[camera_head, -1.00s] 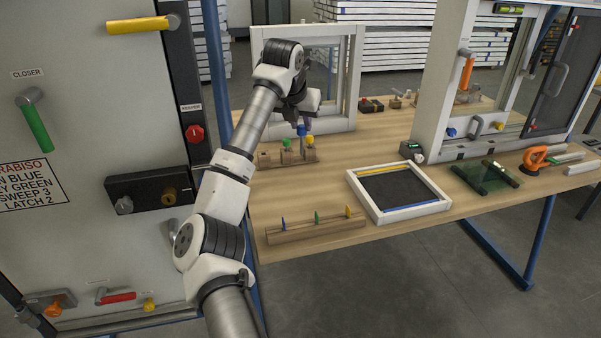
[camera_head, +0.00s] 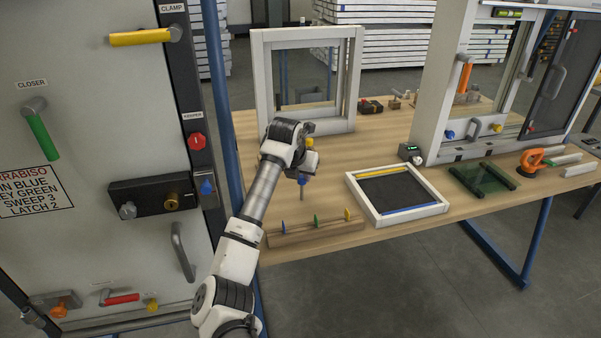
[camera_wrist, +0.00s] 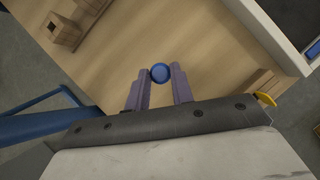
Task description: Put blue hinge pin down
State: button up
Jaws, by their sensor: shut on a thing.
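The blue hinge pin (camera_head: 303,183) has a round blue head and a grey shaft that hangs upright below my gripper (camera_head: 304,176) in the head view. In the wrist view its blue head (camera_wrist: 160,73) sits between the two fingertips of my gripper (camera_wrist: 161,77), which is shut on it. The pin is over the bare wooden table (camera_head: 410,140), behind the rail with wedges; I cannot tell whether its tip touches the table. A wooden block with a square hole (camera_wrist: 62,32) shows at the upper left of the wrist view.
A wooden rail (camera_head: 318,232) with blue, green and yellow wedges stands near the front edge. A white-framed tray (camera_head: 352,183) lies to the right. A white window frame (camera_head: 262,85) stands behind. Bare table lies between pin and tray.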

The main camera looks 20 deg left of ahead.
jog(key=o, duration=0.5)
jog(key=shift+f, duration=0.15)
jog(key=o, duration=0.5)
jog(key=shift+r, duration=0.3)
jog(key=b+v, duration=0.2)
jog(key=v, duration=1)
